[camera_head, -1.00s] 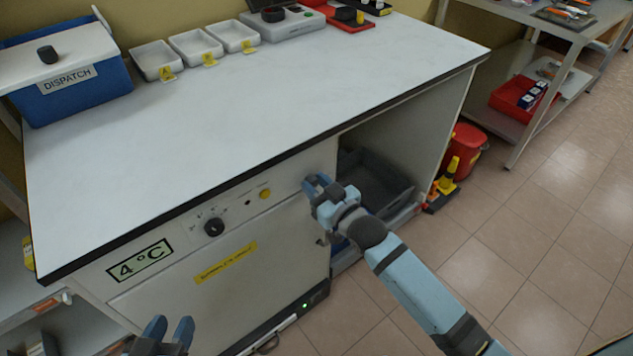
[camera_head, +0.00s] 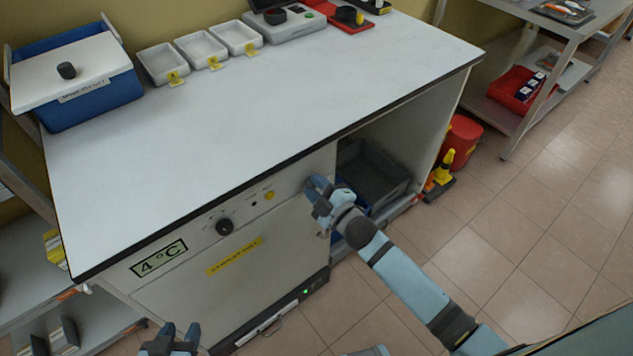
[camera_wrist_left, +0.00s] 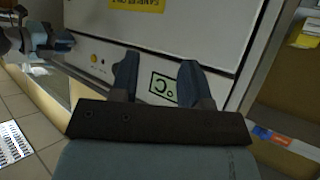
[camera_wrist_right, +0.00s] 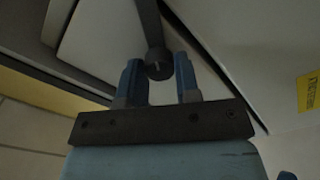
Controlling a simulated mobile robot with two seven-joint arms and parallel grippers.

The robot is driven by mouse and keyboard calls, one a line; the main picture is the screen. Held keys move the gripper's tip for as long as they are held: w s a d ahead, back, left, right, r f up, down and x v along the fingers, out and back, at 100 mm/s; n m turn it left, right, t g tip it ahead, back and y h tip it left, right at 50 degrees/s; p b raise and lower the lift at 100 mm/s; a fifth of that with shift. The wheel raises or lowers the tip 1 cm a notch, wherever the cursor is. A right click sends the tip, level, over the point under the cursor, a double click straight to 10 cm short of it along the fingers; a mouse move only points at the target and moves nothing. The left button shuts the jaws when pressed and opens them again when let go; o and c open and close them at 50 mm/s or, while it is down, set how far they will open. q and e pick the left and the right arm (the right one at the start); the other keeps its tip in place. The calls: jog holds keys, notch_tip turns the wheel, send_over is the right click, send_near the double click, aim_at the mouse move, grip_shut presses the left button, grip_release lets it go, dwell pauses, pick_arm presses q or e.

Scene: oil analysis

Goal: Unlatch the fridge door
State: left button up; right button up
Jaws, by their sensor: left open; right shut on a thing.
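The fridge (camera_head: 230,265) is a white unit under the counter, with a 4 °C label, a black dial and a yellow strip on its front. Its door looks closed in the head view. My right gripper (camera_head: 316,186) is at the upper right corner of the fridge front and hides most of the latch there. In the right wrist view, the dark latch handle (camera_wrist_right: 158,66) with a rounded end lies between the fingers of my right gripper (camera_wrist_right: 158,78). My left gripper (camera_head: 181,331) is open and empty, low in front of the fridge; the left wrist view shows its parted fingers (camera_wrist_left: 157,80).
The white counter top (camera_head: 260,110) has a clear middle. A blue dispatch box (camera_head: 95,105), white trays (camera_head: 201,50) and instruments stand along its back. A grey crate (camera_head: 375,175) sits in the open bay right of the fridge.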

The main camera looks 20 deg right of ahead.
jog(key=n, duration=0.2)
jog(key=shift+n, duration=0.4)
pick_arm(q)
jog(key=shift+f, duration=0.15)
pick_arm(e)
jog(key=shift+f+n, duration=0.1)
jog(key=shift+n, duration=1.8)
jog(key=o, duration=0.9)
pick_arm(q)
jog(key=shift+p, duration=0.4)
pick_arm(e)
jog(key=v, duration=1.3)
jog(key=shift+s+d, duration=0.1)
jog(key=shift+s, duration=0.3)
